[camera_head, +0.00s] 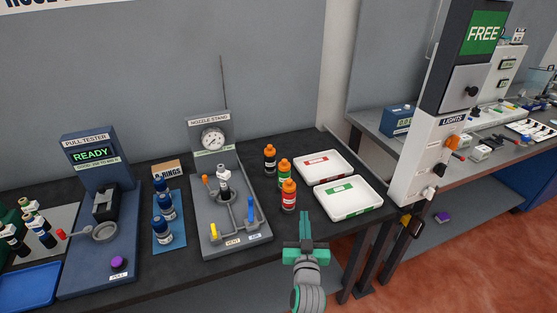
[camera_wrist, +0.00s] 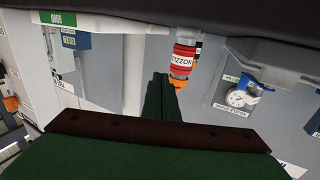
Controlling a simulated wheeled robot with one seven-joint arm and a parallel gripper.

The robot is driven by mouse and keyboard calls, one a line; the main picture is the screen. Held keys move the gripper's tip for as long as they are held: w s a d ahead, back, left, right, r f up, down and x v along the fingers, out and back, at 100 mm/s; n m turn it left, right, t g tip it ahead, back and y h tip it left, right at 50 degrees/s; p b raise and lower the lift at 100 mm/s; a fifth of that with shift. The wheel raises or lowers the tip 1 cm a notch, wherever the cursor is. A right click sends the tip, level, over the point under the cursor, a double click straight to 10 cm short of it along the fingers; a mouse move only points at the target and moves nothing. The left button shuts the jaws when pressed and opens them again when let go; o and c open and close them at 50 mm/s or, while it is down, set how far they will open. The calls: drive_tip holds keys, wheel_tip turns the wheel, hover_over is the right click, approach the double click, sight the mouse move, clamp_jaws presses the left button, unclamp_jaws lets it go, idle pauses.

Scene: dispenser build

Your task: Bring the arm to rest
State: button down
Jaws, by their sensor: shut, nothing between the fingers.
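My gripper (camera_head: 306,228) is in the head view at the front edge of the dark bench, below the green-labelled white tray. Its green fingers are closed together with nothing between them. In the wrist view the shut fingers (camera_wrist: 160,95) point away from the camera, and the picture looks upside down. A bottle with a red label reading NOZZON (camera_wrist: 183,60) appears beyond the fingertips. The gripper appears apart from the bottles and trays.
The bench holds a pull tester (camera_head: 127,240), blue bottles (camera_head: 164,232), a nozzle stand (camera_head: 250,243), orange-capped bottles (camera_head: 289,197), a red-labelled tray (camera_head: 345,167) and a green-labelled tray (camera_head: 374,207). A post with a FREE sign (camera_head: 483,33) stands right. Open reddish floor (camera_head: 460,270) lies front right.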

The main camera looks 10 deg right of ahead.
drive_tip(key=s+a+f+n+y, duration=0.1)
drive_tip(key=s+a+f, duration=0.3)
drive_tip(key=s, duration=0.4)
drive_tip(key=s+a+f+g, duration=0.1)
drive_tip(key=s+a+f, duration=0.25)
drive_tip(key=s, duration=0.45)
drive_tip(key=s+a+f+n+y, duration=0.1)
drive_tip(key=s+a+f, duration=0.3)
drive_tip(key=s, duration=0.4)
drive_tip(key=s+a+r, duration=0.1)
drive_tip(key=s+a, duration=0.1)
drive_tip(key=s, duration=0.5)
drive_tip(key=s+a+r+y, duration=0.1)
drive_tip(key=s+a+r, duration=0.1)
drive_tip(key=s, duration=0.5)
drive_tip(key=s+a+r+g+y, duration=0.1)
drive_tip(key=s+a+r, duration=0.1)
drive_tip(key=s, duration=0.5)
drive_tip(key=shift+s+a+n, duration=0.3)
drive_tip(key=shift+s+a, duration=0.1)
drive_tip(key=shift+a, duration=0.45)
